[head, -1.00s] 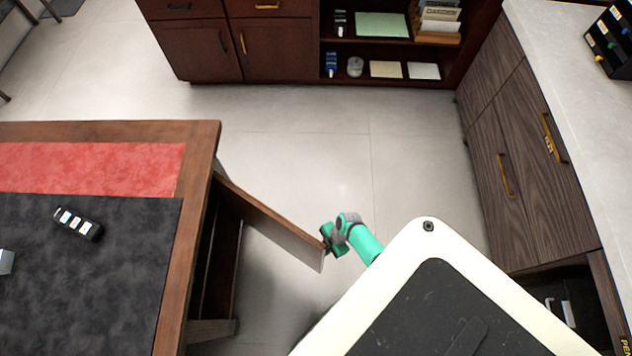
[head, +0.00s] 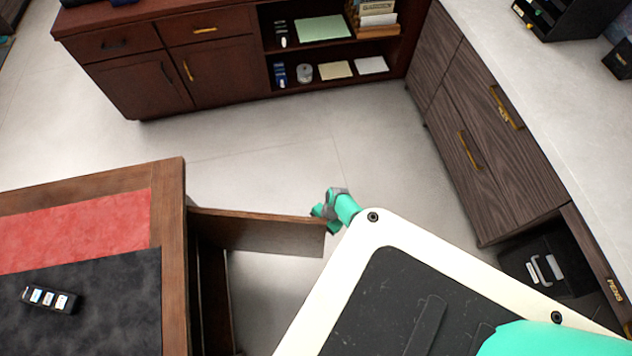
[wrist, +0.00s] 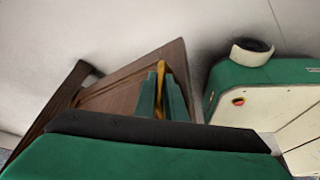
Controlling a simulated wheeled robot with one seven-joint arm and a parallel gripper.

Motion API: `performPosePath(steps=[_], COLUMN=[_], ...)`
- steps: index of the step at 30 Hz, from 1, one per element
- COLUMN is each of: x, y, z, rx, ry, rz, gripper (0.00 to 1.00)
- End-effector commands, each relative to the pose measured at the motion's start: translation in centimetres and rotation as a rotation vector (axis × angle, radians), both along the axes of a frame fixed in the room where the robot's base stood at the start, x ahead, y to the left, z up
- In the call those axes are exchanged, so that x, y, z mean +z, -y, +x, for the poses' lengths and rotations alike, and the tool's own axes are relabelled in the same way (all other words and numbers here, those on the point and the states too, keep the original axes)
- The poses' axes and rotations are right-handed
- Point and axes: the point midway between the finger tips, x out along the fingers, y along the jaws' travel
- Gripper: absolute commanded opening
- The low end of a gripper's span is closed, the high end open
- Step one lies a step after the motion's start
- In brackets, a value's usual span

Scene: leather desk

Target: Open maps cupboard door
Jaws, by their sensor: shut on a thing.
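The wooden cupboard door (head: 262,234) stands swung out from the right side of the desk, with the dark cupboard opening (head: 212,295) beside it. I cannot read a label on the door. My gripper (head: 322,211) is at the door's free outer end. In the wrist view the door (wrist: 115,95) is beyond the fingers, and a brass handle (wrist: 160,70) shows between them. My gripper (wrist: 162,98) is shut on this handle. The handle is hidden in the head view.
The desk (head: 174,220) with a red and black leather top is at the left. A dark wood cabinet (head: 150,85) stands at the back, and a counter with drawers (head: 490,150) at the right. Open floor (head: 290,150) lies between them.

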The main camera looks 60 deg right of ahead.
Motion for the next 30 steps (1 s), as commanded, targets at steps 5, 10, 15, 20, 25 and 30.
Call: performPosePath(steps=[5,10,15,20,25,30], x=[-0.14,-0.15,-0.16,-0.15,-0.11,-0.07], y=[0.33,0.49,0.53,0.53,0.61,0.70], z=[0.03,0.01,-0.03,-0.04,-0.07,-0.05], rx=[-0.004,-0.006,-0.009,-0.010,-0.009,-0.008], ry=[0.000,0.000,0.001,0.002,0.002,0.001], rz=[0.002,0.002,0.003,0.004,0.003,0.002], gripper=[0.00,0.00,0.00,0.00,0.29,0.29])
